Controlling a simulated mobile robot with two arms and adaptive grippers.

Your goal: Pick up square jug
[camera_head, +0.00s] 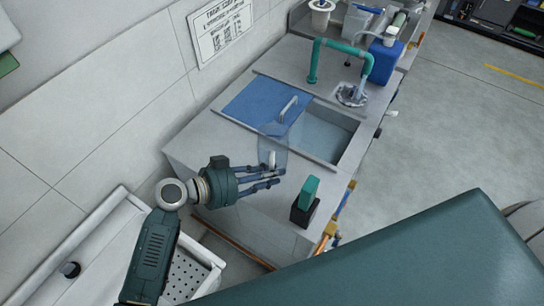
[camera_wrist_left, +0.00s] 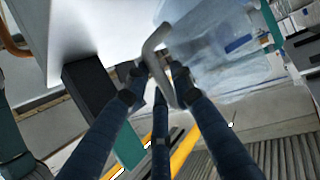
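The square jug (camera_head: 272,143) is clear and see-through, with a pale handle. It stands on the grey counter beside the sink, and its outline is faint in the head view. In the left wrist view its clear body (camera_wrist_left: 215,50) is at the upper right, and its grey handle (camera_wrist_left: 158,62) comes down toward my fingers. My left gripper (camera_head: 280,176) is right at the handle side of the jug. Its blue fingers (camera_wrist_left: 158,88) are apart on either side of the handle, and firm contact does not show. My right gripper is out of view.
A black block with a green top (camera_head: 305,200) stands near the counter's front edge. The sink (camera_head: 325,132) has a blue sliding cover (camera_head: 262,103). A green faucet (camera_head: 340,46) and a blue canister (camera_head: 385,60) are behind. A perforated white tray (camera_head: 190,272) is lower left.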

